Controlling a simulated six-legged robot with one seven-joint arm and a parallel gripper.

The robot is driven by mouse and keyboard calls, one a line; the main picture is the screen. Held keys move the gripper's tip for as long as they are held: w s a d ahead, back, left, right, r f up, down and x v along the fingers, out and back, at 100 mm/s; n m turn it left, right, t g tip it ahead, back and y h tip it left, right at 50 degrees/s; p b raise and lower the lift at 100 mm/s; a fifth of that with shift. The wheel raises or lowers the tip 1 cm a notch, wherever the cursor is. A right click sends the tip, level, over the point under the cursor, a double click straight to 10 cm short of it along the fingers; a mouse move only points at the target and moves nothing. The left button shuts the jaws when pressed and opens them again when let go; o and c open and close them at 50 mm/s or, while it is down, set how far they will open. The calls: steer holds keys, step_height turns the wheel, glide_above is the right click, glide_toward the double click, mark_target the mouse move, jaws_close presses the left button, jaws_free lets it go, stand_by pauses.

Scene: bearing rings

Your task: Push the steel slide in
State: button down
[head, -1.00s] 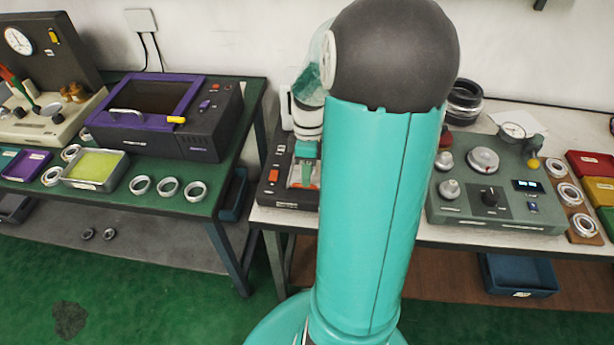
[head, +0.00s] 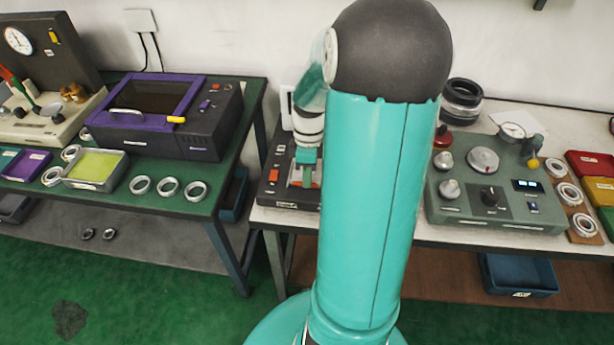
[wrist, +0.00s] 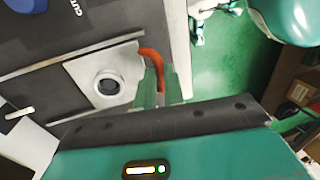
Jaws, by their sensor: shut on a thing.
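The steel slide (wrist: 78,72) is a pale metal plate in the dark machine's channel in the wrist view. A ring with a dark centre (wrist: 108,86) sits on it. An orange handle (wrist: 152,56) curves at the slide's outer end. My gripper (wrist: 160,90) is shut on the orange handle, its green fingers on either side. In the head view my gripper (head: 304,172) is small, at the front part of the dark machine (head: 275,190). My own arm hides the machine's right side there. How far the slide sits in is hard to tell.
A grey-green control box (head: 470,205) with knobs stands right of my arm. A purple-framed machine (head: 150,105) and several loose rings (head: 168,187) are on the left green table. A blue bin (head: 518,275) lies below the right bench. The floor between the tables is clear.

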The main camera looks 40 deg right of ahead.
steer(key=w+d, duration=0.4)
steer(key=d, duration=0.1)
steer(key=w+d, duration=0.1)
steer(key=d, duration=0.1)
steer(key=shift+w+d+r, duration=0.1)
steer(key=shift+w+d, duration=0.05)
steer(key=shift+w, duration=0.25)
steer(key=c, duration=1.5)
jaws_free()
steer(key=shift+w+d, duration=0.1)
steer(key=v, duration=1.3)
steer(key=shift+r, duration=0.4)
